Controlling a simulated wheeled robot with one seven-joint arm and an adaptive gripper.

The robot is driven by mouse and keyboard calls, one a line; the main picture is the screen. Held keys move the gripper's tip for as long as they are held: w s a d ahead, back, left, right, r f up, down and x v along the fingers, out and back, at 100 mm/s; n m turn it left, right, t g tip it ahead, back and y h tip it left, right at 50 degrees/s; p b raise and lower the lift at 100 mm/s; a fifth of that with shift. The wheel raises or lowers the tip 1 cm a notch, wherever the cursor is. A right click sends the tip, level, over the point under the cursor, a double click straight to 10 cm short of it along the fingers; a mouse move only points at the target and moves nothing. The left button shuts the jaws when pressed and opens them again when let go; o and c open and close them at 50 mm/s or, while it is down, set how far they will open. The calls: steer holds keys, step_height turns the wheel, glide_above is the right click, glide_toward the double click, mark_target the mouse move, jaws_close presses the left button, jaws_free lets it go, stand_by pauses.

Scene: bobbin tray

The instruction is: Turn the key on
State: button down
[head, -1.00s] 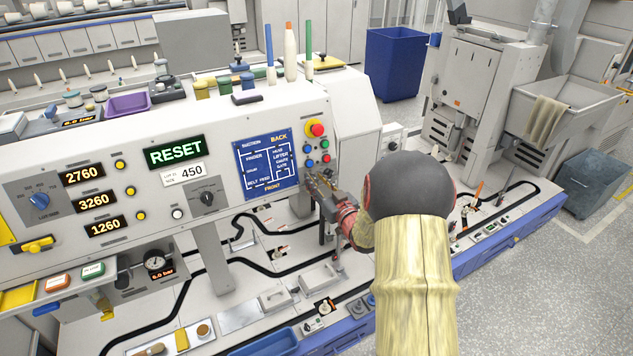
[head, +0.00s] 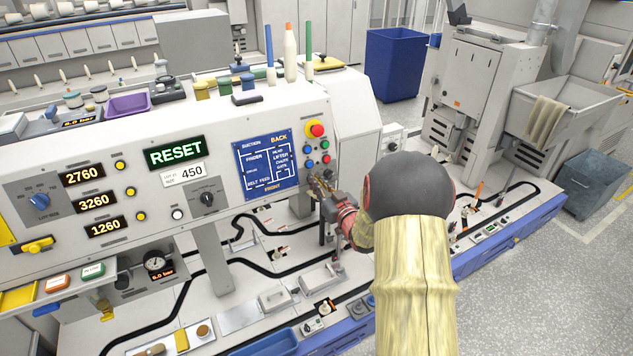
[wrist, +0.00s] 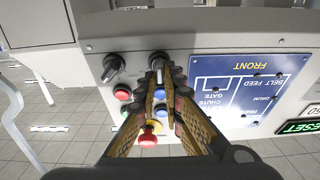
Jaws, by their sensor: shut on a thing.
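My gripper (head: 318,182) is at the lower right of the white machine's front panel, below the coloured buttons. In the wrist view my gripper (wrist: 164,82) has its two fingers closed in around the key (wrist: 158,74), which shows as a narrow pale piece between the fingertips. The key's dark round switch (wrist: 157,57) sits on the panel just beyond the tips. The fingers hide much of the key, and its exact angle is hard to tell. In the head view my gripper covers the key.
A black knob (wrist: 114,67) sits close beside the key switch. A red button (head: 316,129) and several small buttons are above my gripper. The blue diagram plate (head: 265,163) is to its left. A lit RESET display (head: 175,151) is farther left.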

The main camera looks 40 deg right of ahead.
steer(key=shift+m, duration=0.4)
steer(key=m+h, duration=0.1)
steer(key=m, duration=0.3)
steer(key=m+g+h, duration=0.1)
steer(key=m, duration=0.3)
steer(key=m+g, duration=0.1)
steer(key=m, duration=0.4)
steer(key=shift+s+d+f+h+p, duration=0.2)
steer(key=shift+d+h+p, duration=0.1)
steer(key=shift+h+p, duration=0.1)
steer(key=c, duration=1.9)
jaws_free()
steer(key=v, duration=1.2)
steer(key=shift+r, duration=0.2)
